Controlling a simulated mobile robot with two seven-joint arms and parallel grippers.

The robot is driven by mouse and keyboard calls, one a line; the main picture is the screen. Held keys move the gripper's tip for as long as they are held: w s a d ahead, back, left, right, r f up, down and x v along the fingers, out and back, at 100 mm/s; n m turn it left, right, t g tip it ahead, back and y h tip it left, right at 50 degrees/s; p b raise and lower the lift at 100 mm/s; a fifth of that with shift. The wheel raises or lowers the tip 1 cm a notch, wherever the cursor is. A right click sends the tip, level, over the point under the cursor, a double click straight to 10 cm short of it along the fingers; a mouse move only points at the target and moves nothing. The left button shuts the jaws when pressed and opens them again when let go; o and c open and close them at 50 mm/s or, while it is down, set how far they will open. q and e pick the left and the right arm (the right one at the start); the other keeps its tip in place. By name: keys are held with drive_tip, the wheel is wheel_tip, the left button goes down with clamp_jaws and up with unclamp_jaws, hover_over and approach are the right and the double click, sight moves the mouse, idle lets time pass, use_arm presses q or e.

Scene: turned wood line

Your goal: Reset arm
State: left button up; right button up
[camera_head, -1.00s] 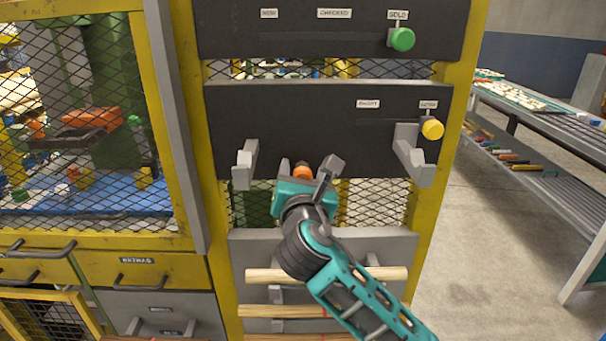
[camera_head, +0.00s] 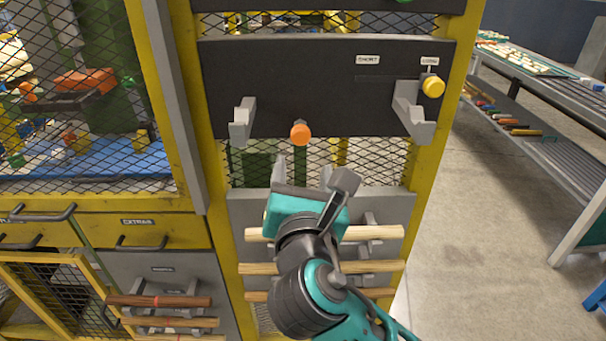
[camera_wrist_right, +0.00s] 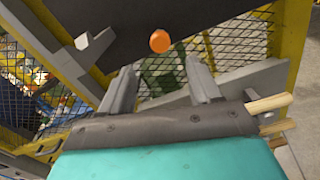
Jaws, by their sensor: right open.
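My right gripper (camera_head: 303,178) is open and empty in the head view, in front of the grey rack panel below the black panel. In the right wrist view its two fingers (camera_wrist_right: 160,92) stand apart with nothing between them. An orange knob (camera_head: 300,134) on the black panel (camera_head: 330,75) shows just above and beyond the fingertips; it also shows in the right wrist view (camera_wrist_right: 160,41). My right arm comes in from the bottom of the head view. My left gripper is not in view.
Pale wooden rods (camera_head: 375,233) lie on the rack behind my right gripper. Two grey brackets (camera_head: 243,122) stick out from the black panel, with a yellow knob (camera_head: 433,87) at right. The floor (camera_head: 490,220) at right is clear.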

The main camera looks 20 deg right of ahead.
idle(0.3)
wheel_tip(320, 180, down, 20)
drive_tip(key=s+m+g+y, duration=0.3)
drive_tip(key=m+g+y, duration=0.2)
drive_tip(key=m, duration=0.6)
drive_tip(key=s+d+f+m+y, duration=0.1)
drive_tip(key=s+d+f+m, duration=0.1)
drive_tip(key=s+f+m, duration=0.3)
drive_tip(key=s+d+f+m+g+y, duration=0.1)
drive_tip(key=s+f+m, duration=0.4)
drive_tip(key=m, duration=0.6)
wheel_tip(320, 180, down, 3)
drive_tip(key=shift+s+d+r+g, duration=0.15)
drive_tip(key=shift+s+d+g, duration=0.15)
drive_tip(key=shift+d, duration=0.55)
